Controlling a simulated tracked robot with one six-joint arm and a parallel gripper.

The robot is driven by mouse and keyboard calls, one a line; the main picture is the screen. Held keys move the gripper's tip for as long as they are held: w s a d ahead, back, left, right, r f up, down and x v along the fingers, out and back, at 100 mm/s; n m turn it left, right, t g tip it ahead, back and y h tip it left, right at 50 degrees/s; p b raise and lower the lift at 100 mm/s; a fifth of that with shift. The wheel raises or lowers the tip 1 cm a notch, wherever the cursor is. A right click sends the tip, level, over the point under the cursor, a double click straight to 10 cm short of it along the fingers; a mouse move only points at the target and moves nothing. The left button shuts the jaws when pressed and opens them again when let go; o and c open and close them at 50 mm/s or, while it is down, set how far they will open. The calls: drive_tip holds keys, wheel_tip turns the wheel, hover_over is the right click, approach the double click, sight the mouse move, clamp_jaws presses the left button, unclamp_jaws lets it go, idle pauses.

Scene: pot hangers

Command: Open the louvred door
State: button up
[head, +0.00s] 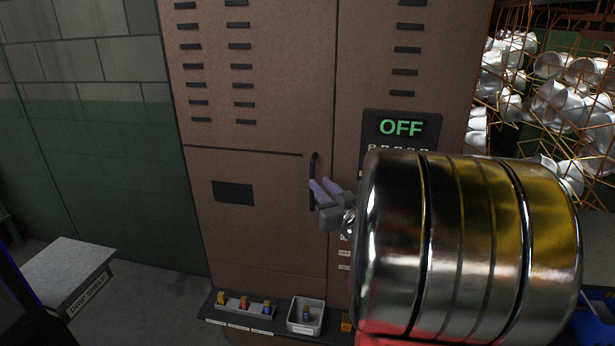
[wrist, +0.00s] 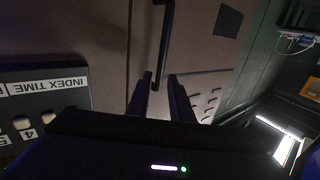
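The brown cabinet's left front is the louvred door (head: 275,70); rows of dark louvre slots show above a horizontal seam, with a dark rectangle (head: 233,192) below. It looks shut, flush with the right panel. A black vertical handle (head: 313,168) is at its right edge, partly hidden behind my fingers. My gripper (head: 318,189) is at the handle's lower half. In the wrist view, which is upside down, the handle (wrist: 165,40) comes down between the two spread fingertips (wrist: 160,78). The gripper looks open; I see no clear contact with the handle.
A control panel (head: 399,125) reading OFF is right of the handle. My shiny arm hides much of the right panel. A ledge with small coloured pieces and a white tray (head: 305,315) runs along the base. The drip shelf (head: 68,270) stands left; wire racks of pots (head: 550,90) are right.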

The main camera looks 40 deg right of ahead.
sight(313, 176)
drive_tip(key=x, duration=0.6)
drive_tip(key=shift+w+d, duration=0.1)
drive_tip(key=shift+w, duration=0.3)
drive_tip(key=shift+c, duration=0.7)
clamp_jaws()
